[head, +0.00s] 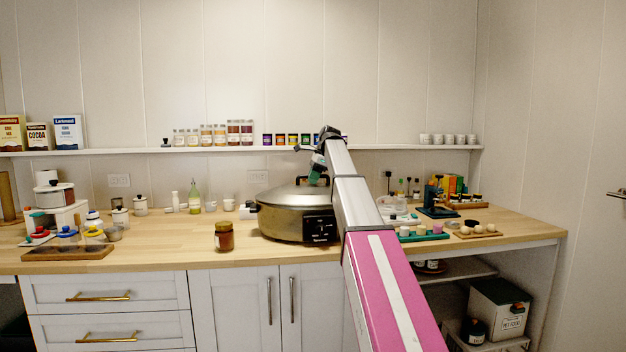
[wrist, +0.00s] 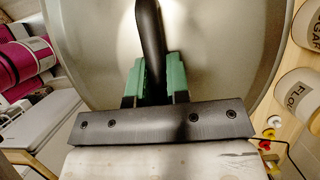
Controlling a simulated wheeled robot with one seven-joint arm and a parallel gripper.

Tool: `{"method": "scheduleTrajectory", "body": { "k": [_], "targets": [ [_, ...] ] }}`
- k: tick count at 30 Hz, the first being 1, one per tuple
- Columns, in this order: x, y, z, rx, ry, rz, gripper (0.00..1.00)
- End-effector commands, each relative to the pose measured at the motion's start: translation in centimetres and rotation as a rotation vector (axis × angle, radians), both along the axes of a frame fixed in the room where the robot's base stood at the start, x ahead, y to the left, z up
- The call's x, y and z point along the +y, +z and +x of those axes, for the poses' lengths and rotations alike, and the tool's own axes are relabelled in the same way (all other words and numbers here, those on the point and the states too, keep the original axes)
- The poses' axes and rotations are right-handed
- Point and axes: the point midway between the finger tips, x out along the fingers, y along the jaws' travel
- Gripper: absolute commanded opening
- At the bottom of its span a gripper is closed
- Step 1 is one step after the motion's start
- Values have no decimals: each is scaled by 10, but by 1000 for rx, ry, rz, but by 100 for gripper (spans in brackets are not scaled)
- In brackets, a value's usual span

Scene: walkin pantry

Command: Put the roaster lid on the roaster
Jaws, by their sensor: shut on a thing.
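The roaster (head: 285,222) is a wide metal pan with a black control panel, standing on the wooden counter. The roaster lid (head: 283,195) is a domed grey metal disc at the roaster's top; I cannot tell whether it is fully seated or slightly above the rim. My gripper (head: 314,176) is over the lid. In the wrist view, the green fingers of my gripper (wrist: 156,75) are shut on the lid's black handle (wrist: 150,35), and the lid (wrist: 215,50) fills most of the picture. My arm hides the roaster's right side.
A brown jar (head: 224,237) stands on the counter left of the roaster. White canisters (wrist: 298,95) show at the right of the wrist view. A shelf (head: 200,151) with jars runs along the wall behind. The counter is clear between the jar and the wooden tray (head: 65,253).

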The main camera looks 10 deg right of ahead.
Motion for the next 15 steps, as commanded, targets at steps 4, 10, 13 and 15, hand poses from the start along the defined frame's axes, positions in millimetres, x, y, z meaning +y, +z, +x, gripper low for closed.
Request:
{"method": "scheduleTrajectory", "body": {
  "k": [4, 10, 13, 15],
  "targets": [
    [0, -1, 0, -1, 1, 1, 0],
    [0, -2, 0, -1, 1, 1, 0],
    [0, -3, 0, 0, 1, 1, 0],
    [0, -4, 0, 0, 1, 1, 23]
  ]
}}
